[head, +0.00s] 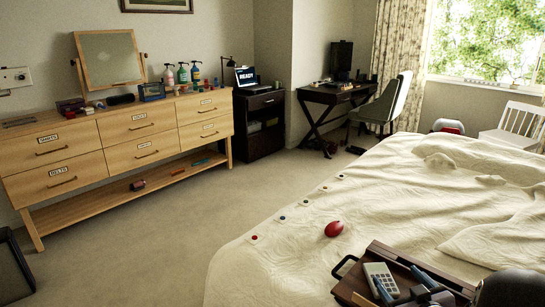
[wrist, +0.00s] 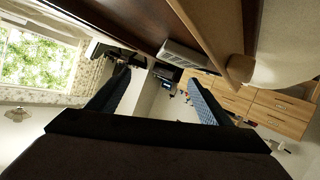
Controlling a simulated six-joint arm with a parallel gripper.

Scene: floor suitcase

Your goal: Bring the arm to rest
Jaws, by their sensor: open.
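My gripper (head: 403,284) is at the lower right of the head view, above or at a brown case on the bed. Its two blue-padded fingers are spread apart. In the wrist view, which is upside down, the gripper (wrist: 157,78) is open with no object between its fingers. Part of my dark arm covers the lower right corner of the head view.
The brown case (head: 352,284) holds a pale calculator (head: 381,279), close to my fingers. A red egg-shaped object (head: 334,229) and several small coloured-dot markers lie on the bed (head: 300,262). A wooden dresser (head: 120,150) stands left; carpet between is clear.

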